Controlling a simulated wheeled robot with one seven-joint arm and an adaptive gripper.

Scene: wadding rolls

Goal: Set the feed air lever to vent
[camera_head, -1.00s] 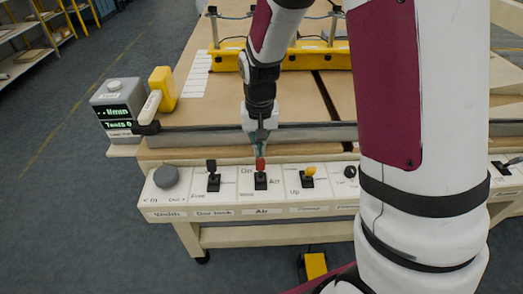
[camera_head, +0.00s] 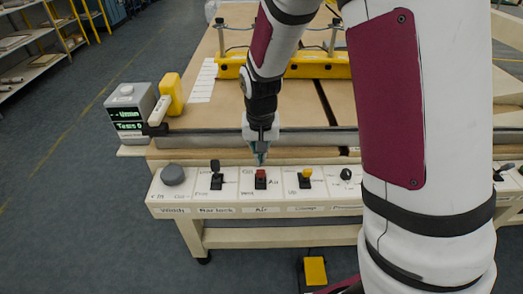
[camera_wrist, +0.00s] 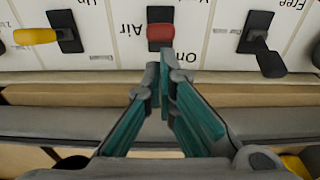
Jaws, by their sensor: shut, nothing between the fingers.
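The air lever has a red knob (camera_head: 261,173) on a black base, on the white front panel above the label "Air". "On" is printed at its far side and what reads as "Vent" at its near side. The knob also shows in the wrist view (camera_wrist: 160,33), over the black plate. Its exact tilt is hard to tell. My gripper (camera_head: 260,161) is shut and empty, fingers pointing down just behind the knob, on the "On" side. In the wrist view the fingertips (camera_wrist: 160,72) are close together beside the knob; contact cannot be told.
A black lever (camera_head: 215,168) stands to the left and a yellow-knobbed lever (camera_head: 305,175) to the right, both close by. A grey round knob (camera_head: 173,174) is at the panel's left end.

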